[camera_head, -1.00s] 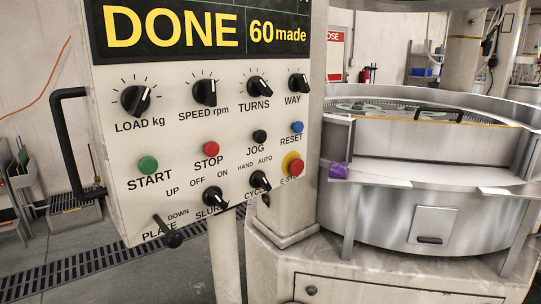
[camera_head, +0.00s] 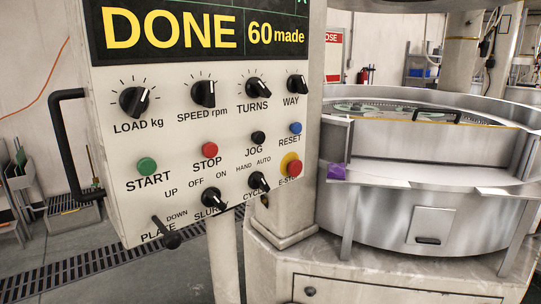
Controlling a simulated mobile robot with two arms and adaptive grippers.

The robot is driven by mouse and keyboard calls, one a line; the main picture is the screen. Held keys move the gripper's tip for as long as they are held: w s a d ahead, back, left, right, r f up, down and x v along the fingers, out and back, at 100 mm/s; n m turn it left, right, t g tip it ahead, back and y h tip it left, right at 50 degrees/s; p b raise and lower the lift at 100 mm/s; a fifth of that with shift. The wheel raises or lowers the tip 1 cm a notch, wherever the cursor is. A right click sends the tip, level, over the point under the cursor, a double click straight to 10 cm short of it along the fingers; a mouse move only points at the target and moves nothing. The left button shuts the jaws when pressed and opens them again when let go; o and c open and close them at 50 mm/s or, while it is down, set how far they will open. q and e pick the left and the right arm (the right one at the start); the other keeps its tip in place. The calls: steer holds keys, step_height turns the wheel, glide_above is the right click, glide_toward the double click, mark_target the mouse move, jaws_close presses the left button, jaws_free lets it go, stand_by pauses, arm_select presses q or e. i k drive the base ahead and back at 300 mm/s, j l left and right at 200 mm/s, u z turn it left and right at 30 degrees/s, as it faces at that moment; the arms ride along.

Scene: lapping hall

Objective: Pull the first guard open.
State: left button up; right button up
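The lapping machine's round steel tub (camera_head: 385,222) stands at the right. A guard panel (camera_head: 425,141) with a black handle (camera_head: 437,115) on its top edge stands upright along the tub's near side. It looks closed, with green-tinted parts of the plate (camera_head: 365,107) showing just behind it. A flat steel ledge (camera_head: 430,174) lies in front of the guard. Neither of my grippers is in view.
A control panel (camera_head: 215,150) fills the left foreground, with DONE and 60 made on its display (camera_head: 205,27). A black side handle (camera_head: 68,140) sticks out from it. A purple cloth-like item (camera_head: 337,172) sits at the ledge's left end. A floor grate (camera_head: 80,268) crosses the floor at lower left.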

mark_target(455, 143)
steer(key=i+l, duration=0.1)
steer(key=l, duration=0.3)
steer(key=i+l+z, duration=0.15)
steer(key=l, duration=0.25)
steer(key=i+l, duration=0.15)
steer(key=l, duration=0.25)
steer(key=l+z, duration=0.05)
